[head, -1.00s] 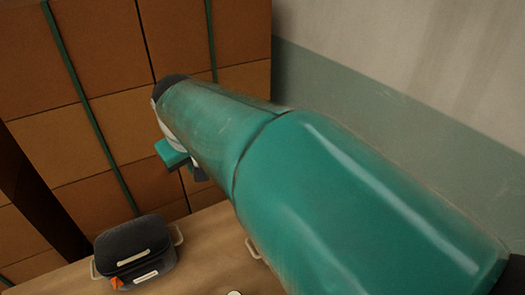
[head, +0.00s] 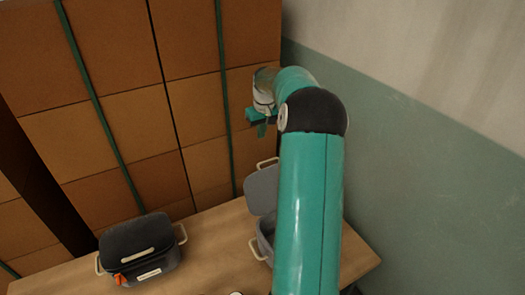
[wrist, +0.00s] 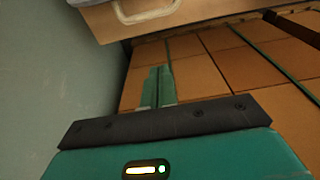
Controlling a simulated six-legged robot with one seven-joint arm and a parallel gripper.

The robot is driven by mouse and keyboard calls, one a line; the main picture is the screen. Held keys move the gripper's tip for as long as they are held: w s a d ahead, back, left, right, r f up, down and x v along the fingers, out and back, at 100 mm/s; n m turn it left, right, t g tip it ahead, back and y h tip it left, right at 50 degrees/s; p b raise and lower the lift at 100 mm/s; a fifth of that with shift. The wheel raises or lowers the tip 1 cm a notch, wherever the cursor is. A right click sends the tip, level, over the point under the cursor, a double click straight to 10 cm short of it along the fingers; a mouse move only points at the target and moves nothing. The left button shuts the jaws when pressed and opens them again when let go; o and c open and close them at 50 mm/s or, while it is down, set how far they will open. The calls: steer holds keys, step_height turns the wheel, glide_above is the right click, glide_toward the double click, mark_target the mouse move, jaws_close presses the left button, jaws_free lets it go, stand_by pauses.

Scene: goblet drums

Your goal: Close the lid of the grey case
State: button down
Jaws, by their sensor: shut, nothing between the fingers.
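The grey case (head: 264,243) stands on the wooden table, partly hidden behind my arm in the head view. Its lid (head: 262,188) is open and stands up at the back, with a light handle at its top. My gripper (head: 262,130) is above and behind the raised lid, apart from it, in front of the stacked boxes. In the wrist view the two teal fingers (wrist: 158,84) are together and empty. A pale handle (wrist: 147,12) and a grey edge of a case show at the top of that view, beyond the fingertips.
A dark case (head: 139,249) with an orange latch sits shut at the left of the table (head: 212,242). Stacked brown boxes (head: 110,70) with green straps stand behind the table. A green and white wall (head: 420,140) is at the right. Bare tabletop lies between the cases.

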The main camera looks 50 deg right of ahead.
step_height(320, 180, down, 9)
steer(key=s, duration=0.2)
steer(key=shift+a, duration=0.4)
steer(key=shift+s+r, duration=0.1)
steer(key=shift+s, duration=0.1)
stand_by(0.4)
